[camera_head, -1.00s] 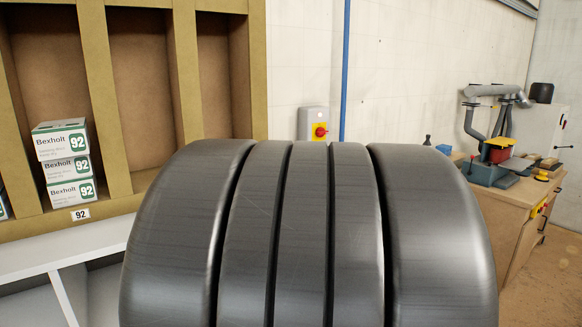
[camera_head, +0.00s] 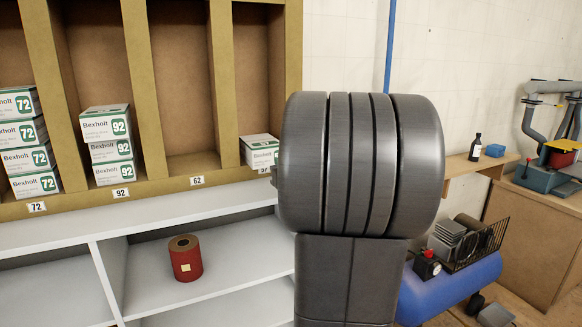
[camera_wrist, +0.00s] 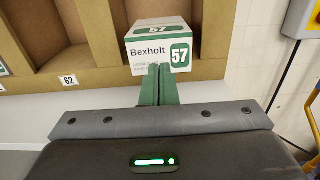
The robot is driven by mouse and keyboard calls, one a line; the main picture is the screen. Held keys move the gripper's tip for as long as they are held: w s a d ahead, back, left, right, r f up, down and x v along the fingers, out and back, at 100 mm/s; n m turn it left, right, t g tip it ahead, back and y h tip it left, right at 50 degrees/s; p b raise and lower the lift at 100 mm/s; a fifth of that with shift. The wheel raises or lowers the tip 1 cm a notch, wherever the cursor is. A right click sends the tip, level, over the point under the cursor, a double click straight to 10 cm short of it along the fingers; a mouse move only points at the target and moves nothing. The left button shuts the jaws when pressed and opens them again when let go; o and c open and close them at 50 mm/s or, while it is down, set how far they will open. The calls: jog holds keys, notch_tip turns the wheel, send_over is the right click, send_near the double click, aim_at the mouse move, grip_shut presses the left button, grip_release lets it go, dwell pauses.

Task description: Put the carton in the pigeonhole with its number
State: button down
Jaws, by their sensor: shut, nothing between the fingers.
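A white and green Bexholt carton marked 57 (camera_wrist: 160,43) stands upright in the rightmost pigeonhole in the wrist view, near its front edge. It also shows in the head view as a white carton (camera_head: 259,150), partly covered by my arm. My gripper (camera_wrist: 160,68) is shut and empty, its green fingers in front of the carton's lower front face. I cannot tell whether the fingertips touch it. The label under this pigeonhole is mostly hidden. My fingers are hidden behind my arm in the head view.
Pigeonhole 62 (camera_head: 178,90), left of the carton, is empty. Stacks of cartons marked 92 (camera_head: 108,148) and 72 (camera_head: 27,150) fill the bays further left. A blue compressor tank (camera_head: 450,288) is at right.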

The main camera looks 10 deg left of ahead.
aim_at(265, 150)
jog(key=p+x, duration=0.1)
jog(key=x, duration=0.5)
jog(key=shift+w+a, duration=0.1)
jog(key=shift+w, duration=0.1)
jog(key=shift+a, duration=0.1)
jog(key=x, duration=0.6)
jog(key=shift+w+a, duration=0.1)
jog(key=shift+w, duration=0.1)
